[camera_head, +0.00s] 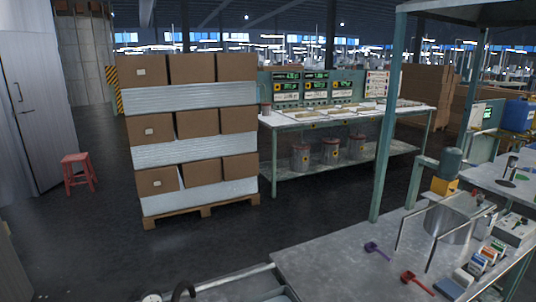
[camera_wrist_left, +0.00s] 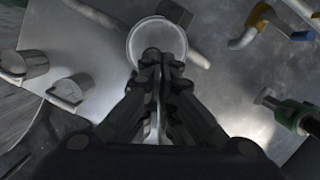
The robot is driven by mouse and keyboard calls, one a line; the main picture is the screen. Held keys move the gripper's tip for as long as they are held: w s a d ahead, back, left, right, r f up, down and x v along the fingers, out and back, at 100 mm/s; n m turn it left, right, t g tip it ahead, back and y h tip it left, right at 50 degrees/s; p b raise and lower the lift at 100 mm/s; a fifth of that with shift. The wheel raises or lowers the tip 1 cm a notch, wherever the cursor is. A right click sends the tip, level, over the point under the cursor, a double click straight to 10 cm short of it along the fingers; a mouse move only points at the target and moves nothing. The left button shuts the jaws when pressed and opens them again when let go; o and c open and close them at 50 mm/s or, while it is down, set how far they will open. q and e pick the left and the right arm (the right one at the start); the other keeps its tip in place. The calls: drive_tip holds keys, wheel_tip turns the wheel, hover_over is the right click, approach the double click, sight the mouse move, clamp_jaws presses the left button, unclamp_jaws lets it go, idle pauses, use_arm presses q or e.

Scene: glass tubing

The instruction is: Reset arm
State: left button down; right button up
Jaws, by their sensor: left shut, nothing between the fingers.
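My left gripper (camera_wrist_left: 160,62) is in the left wrist view, with its fingers together and nothing between them. Beyond its fingertips is a round, pale-rimmed vessel (camera_wrist_left: 146,27), partly hidden by the fingers; I cannot tell whether they touch it. The vessel is over a grey metal surface (camera_wrist_left: 235,85). I cannot make out my left gripper in the head view. My right gripper is in neither view.
Metal cans (camera_wrist_left: 68,90) are at left in the wrist view; a green-and-dark item (camera_wrist_left: 293,115) is at right. The head view shows a workbench (camera_head: 330,262) with a purple scoop (camera_head: 376,250) and red scoop (camera_head: 416,282), stacked boxes (camera_head: 192,122), a red stool (camera_head: 78,172) and open floor.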

use_arm(q)
drive_tip(key=s+d+f+n+h, duration=0.1)
drive_tip(key=s+d+f+n, duration=0.15)
drive_tip(key=d, duration=0.75)
drive_tip(key=s+d+f+n+h, duration=0.1)
drive_tip(key=s+d+n, duration=0.2)
drive_tip(key=d, duration=0.6)
drive_tip(key=s+d+f+n+h, duration=0.1)
drive_tip(key=s+d+n+h, duration=0.15)
drive_tip(key=d, duration=0.75)
drive_tip(key=s+d+r+n+t+y, duration=0.1)
drive_tip(key=s+r+n, duration=0.2)
drive_tip(key=s+n, duration=0.35)
drive_tip(key=s+r+n+t+y, duration=0.1)
drive_tip(key=s+r+n, duration=0.25)
drive_tip(key=n, duration=0.65)
wheel_tip(320, 180, down, 25)
drive_tip(key=s+g, duration=0.1)
drive_tip(key=g, duration=0.1)
drive_tip(key=s+a+f, duration=0.2)
drive_tip(key=s+f, duration=1.5)
drive_tip(key=shift+s+a+m+g, duration=0.25)
drive_tip(key=shift+a+m+g, duration=0.05)
drive_tip(key=shift+m+g, duration=0.1)
